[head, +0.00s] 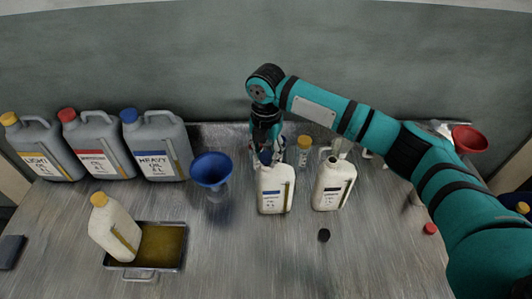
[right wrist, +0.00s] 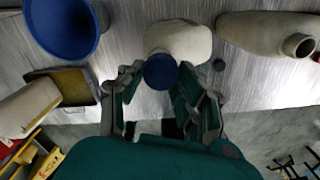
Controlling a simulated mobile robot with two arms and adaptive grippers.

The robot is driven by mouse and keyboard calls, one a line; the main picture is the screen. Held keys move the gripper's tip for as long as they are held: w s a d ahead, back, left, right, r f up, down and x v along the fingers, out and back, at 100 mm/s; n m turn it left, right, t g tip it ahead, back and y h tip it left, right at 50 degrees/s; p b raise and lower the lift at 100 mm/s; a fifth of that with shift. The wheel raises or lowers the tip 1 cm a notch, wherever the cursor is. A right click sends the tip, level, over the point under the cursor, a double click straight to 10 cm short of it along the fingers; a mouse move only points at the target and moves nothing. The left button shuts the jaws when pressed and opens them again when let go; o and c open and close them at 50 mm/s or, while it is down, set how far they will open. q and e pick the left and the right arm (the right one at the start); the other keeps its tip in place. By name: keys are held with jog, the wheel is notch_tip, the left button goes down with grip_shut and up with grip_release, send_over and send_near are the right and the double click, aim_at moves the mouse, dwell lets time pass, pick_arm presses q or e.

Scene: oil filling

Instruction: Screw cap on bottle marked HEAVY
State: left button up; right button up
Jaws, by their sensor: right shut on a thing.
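A cream bottle (head: 275,194) with a blue-banded label stands upright mid-table; its small label text is unreadable. A blue cap (head: 265,158) is at its mouth; I cannot tell whether it is seated on the threads. My right gripper (head: 266,148) comes down from above, shut on the blue cap. In the right wrist view the blue cap (right wrist: 160,72) lies between the fingertips, in front of the cream bottle (right wrist: 182,41). The large grey jug (head: 160,150) at the left reads HEAVY OIL and has its own blue cap. My left gripper is not in view.
An open cream bottle (head: 332,187) stands close at the right. A blue funnel (head: 212,170) is at the left. A yellow-capped bottle (head: 115,226) leans in a tray (head: 146,266). A black cap (head: 324,235) and red cap (head: 429,229) lie on the table. The front middle is clear.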

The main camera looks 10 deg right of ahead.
jog(key=shift+f+p, duration=0.2)
jog(key=shift+p, duration=0.2)
dwell(0.4)
jog(key=shift+f, duration=0.9)
dwell(0.9)
jog(key=o, duration=0.7)
jog(key=shift+o, duration=0.2)
jog(key=shift+r, duration=0.1)
